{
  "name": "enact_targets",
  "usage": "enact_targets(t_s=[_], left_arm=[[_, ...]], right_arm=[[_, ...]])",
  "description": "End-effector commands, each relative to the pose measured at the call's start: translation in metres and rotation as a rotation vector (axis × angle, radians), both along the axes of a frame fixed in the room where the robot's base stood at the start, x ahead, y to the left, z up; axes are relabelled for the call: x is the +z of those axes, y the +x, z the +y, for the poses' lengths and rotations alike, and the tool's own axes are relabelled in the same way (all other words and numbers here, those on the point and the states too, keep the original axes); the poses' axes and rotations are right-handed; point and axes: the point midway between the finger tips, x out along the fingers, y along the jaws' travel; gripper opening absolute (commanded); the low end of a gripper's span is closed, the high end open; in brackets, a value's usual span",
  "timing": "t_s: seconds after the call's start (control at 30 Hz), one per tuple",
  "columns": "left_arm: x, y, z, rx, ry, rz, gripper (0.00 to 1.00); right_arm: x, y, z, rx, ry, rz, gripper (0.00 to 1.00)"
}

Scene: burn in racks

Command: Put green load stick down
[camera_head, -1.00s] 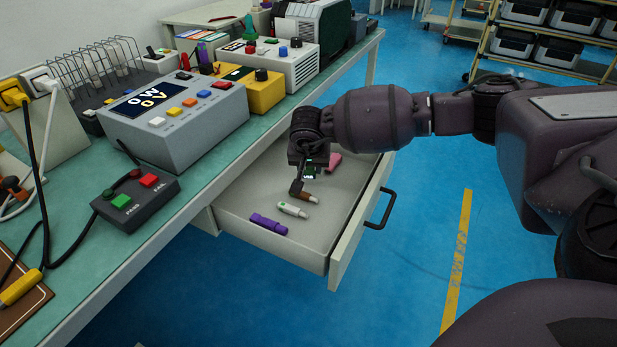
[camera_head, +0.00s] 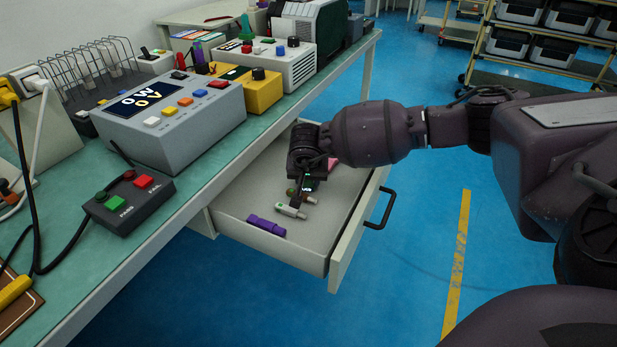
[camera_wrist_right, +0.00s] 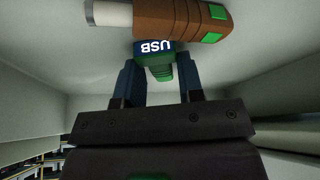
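The green load stick (camera_wrist_right: 158,63), with a "USB" label, is between the fingertips of my right gripper (camera_wrist_right: 160,75). In the head view my right gripper (camera_head: 303,192) is low inside the open drawer (camera_head: 240,198), with the green stick (camera_head: 307,187) at its tips. A brown stick with green patches (camera_wrist_right: 180,20) lies just beyond the green one in the wrist view and seems very close to it. Whether the green stick rests on the drawer floor cannot be told. My left gripper is not in view.
In the drawer, a white stick (camera_head: 290,210) lies close to the gripper and a purple stick (camera_head: 266,226) lies nearer the front. A pink object (camera_head: 333,163) is partly hidden behind my wrist. The drawer walls enclose the gripper; the bench (camera_head: 190,170) edge is to the left.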

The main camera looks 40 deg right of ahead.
Motion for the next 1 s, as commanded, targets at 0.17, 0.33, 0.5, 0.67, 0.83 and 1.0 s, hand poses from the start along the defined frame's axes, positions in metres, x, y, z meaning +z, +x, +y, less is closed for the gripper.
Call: enact_targets(t_s=[0.17, 0.33, 0.5, 0.67, 0.83, 1.0], left_arm=[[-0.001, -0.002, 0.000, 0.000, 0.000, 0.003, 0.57], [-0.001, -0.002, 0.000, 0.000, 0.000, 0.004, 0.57], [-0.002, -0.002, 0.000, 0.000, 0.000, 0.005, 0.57], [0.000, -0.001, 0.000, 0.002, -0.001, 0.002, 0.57], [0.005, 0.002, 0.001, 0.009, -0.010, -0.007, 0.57], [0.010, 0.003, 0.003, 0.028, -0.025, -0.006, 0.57]], right_arm=[[-0.013, -0.006, 0.000, -0.001, -0.001, 0.023, 0.61], [-0.016, -0.008, -0.002, -0.002, -0.004, 0.029, 0.61], [-0.018, -0.009, -0.002, -0.004, -0.004, 0.032, 0.61], [-0.013, -0.009, -0.002, -0.005, -0.005, 0.030, 0.61], [0.014, -0.011, 0.002, -0.002, -0.005, 0.022, 0.61], [0.053, -0.017, 0.012, -0.001, -0.002, 0.009, 0.61]])
